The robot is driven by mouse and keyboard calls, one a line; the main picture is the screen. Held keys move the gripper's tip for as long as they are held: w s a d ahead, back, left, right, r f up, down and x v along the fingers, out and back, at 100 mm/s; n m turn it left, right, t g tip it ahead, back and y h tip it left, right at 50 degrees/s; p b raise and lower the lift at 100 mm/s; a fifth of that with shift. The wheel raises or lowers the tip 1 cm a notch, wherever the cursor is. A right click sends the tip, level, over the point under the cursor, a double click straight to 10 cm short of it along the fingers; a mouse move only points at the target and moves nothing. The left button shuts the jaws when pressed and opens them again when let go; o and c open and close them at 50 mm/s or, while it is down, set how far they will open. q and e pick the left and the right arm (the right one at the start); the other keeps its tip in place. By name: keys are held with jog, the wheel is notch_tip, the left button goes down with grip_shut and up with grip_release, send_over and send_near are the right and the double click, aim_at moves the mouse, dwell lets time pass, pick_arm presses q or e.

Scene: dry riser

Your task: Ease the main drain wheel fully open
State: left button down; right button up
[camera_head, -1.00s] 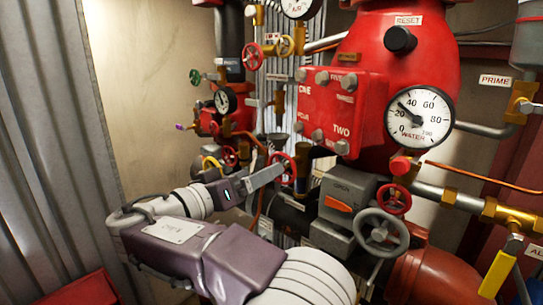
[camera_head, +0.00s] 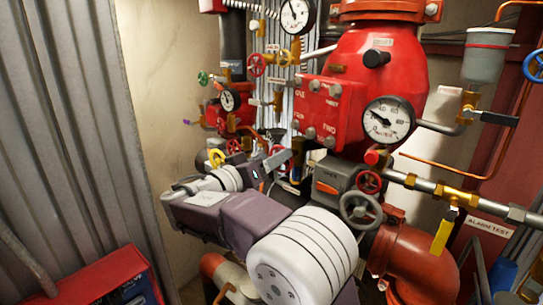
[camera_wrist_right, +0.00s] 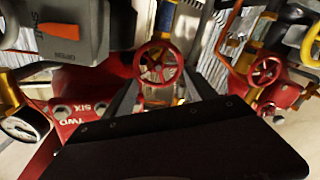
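No label reading main drain is legible, so I cannot tell for sure which wheel it is. A small red handwheel (camera_wrist_right: 158,63) lies ahead of and between the fingertips of my right gripper (camera_wrist_right: 162,82) in the right wrist view. The two fingers stand apart, and I cannot tell whether they touch the rim. In the head view my right gripper (camera_head: 279,158) reaches in among the valves, and its arm largely hides that wheel. My left gripper is not in view.
A grey handwheel (camera_head: 361,210) and another red wheel (camera_head: 369,182) sit right of the gripper by a grey box. A yellow lever (camera_head: 443,232) hangs at the right. The water gauge (camera_head: 388,120) is on the red valve body. A red case (camera_head: 75,285) lies lower left.

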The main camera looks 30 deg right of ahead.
jog(key=shift+d+r, duration=0.3)
jog(key=shift+r, duration=0.05)
jog(key=c, duration=0.4)
jog(key=shift+o, duration=0.2)
jog(key=shift+r, duration=0.1)
jog(key=shift+w, duration=0.1)
jog(key=shift+c, duration=0.2)
jog(key=o, duration=1.5)
jog(key=shift+s, duration=0.25)
